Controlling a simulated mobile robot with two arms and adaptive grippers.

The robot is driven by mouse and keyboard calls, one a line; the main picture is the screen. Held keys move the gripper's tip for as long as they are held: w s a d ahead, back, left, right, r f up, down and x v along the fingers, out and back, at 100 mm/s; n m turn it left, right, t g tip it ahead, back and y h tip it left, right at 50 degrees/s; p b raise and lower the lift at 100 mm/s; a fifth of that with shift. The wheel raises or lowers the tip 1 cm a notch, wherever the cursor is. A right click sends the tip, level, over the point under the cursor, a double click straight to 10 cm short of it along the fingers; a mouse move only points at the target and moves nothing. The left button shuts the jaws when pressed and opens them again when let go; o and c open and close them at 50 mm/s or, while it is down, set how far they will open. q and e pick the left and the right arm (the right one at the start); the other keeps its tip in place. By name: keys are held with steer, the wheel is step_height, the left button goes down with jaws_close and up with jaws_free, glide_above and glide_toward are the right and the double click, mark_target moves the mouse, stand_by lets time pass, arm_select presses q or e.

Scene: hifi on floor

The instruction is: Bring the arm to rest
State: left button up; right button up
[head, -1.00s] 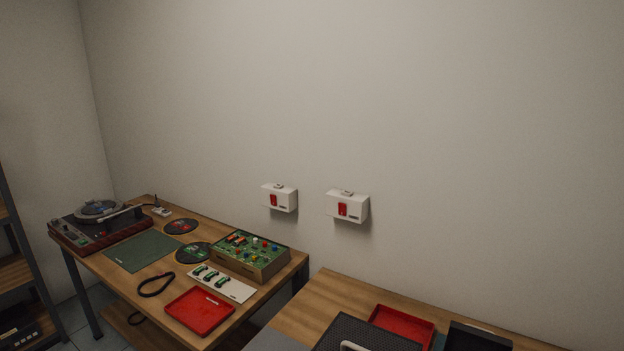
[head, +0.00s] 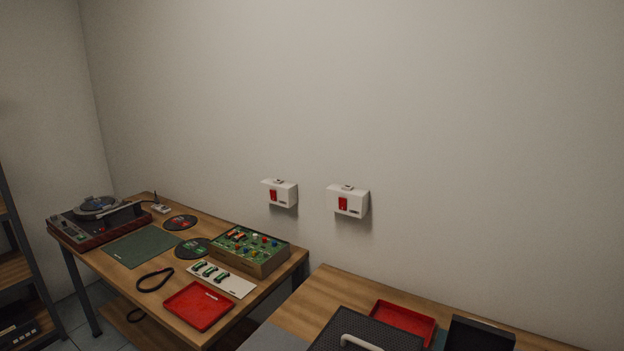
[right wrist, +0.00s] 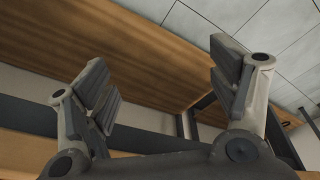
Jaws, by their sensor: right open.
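My right gripper (right wrist: 165,95) shows in the right wrist view. Its two grey fingers stand wide apart with nothing between them. Behind it are a wooden surface (right wrist: 150,50), a dark frame bar and pale floor tiles (right wrist: 245,30). I see no contact between the fingers and these. Neither arm shows in the head view, and my left gripper is in no frame.
The left bench holds a turntable (head: 98,222), green mat (head: 140,246), records (head: 192,248), circuit box (head: 250,250) and red tray (head: 198,306). The right bench holds a black mesh panel (head: 360,332), red tray (head: 403,322) and black bin (head: 480,334). White switch boxes (head: 348,201) hang on the wall.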

steer(key=s+d+f+b, duration=0.1)
steer(key=s+f, duration=0.8)
steer(key=f, duration=0.2)
steer(key=s+d+f+g+b, duration=0.1)
steer(key=s+d+f, duration=0.1)
steer(key=s+f, duration=0.7)
step_height(320, 180, down, 4)
steer(key=shift+s+d+r+g+b, duration=0.2)
steer(key=shift+g+b, duration=0.1)
steer(key=shift+b, duration=0.1)
